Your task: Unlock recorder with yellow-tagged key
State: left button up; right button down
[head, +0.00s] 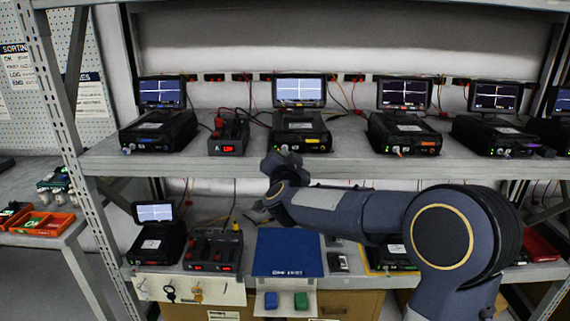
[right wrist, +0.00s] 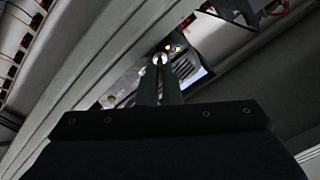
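My right gripper (head: 284,158) is at the upper shelf edge, in front of the middle recorder (head: 300,132), which has a yellow label (head: 312,141) and a lit screen. In the right wrist view its fingers (right wrist: 160,72) are close together with a round silver piece, seemingly the key (right wrist: 160,58), at their tips. A small yellow spot (right wrist: 178,48) shows beside it. The recorder front (right wrist: 125,95) is right behind. I cannot tell whether the key is in the lock; the hand hides the lock in the head view. My left gripper is not in view.
More recorders stand along the upper shelf, such as one with an orange label (head: 404,132). A slot rack (head: 229,135) with red lights and cables is close on the left. Other keys hang on a white board (head: 235,296) below. A blue mat (head: 289,240) lies on the lower shelf.

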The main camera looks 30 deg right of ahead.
jog(key=shift+m+b, duration=0.3)
jog(key=shift+m, duration=0.3)
jog(key=shift+m, duration=0.3)
jog(key=c, duration=1.9)
grip_release()
jog(key=shift+s, duration=0.1)
jog(key=v, duration=0.7)
jog(key=shift+s+a, duration=0.25)
jog(key=shift+s, duration=0.05)
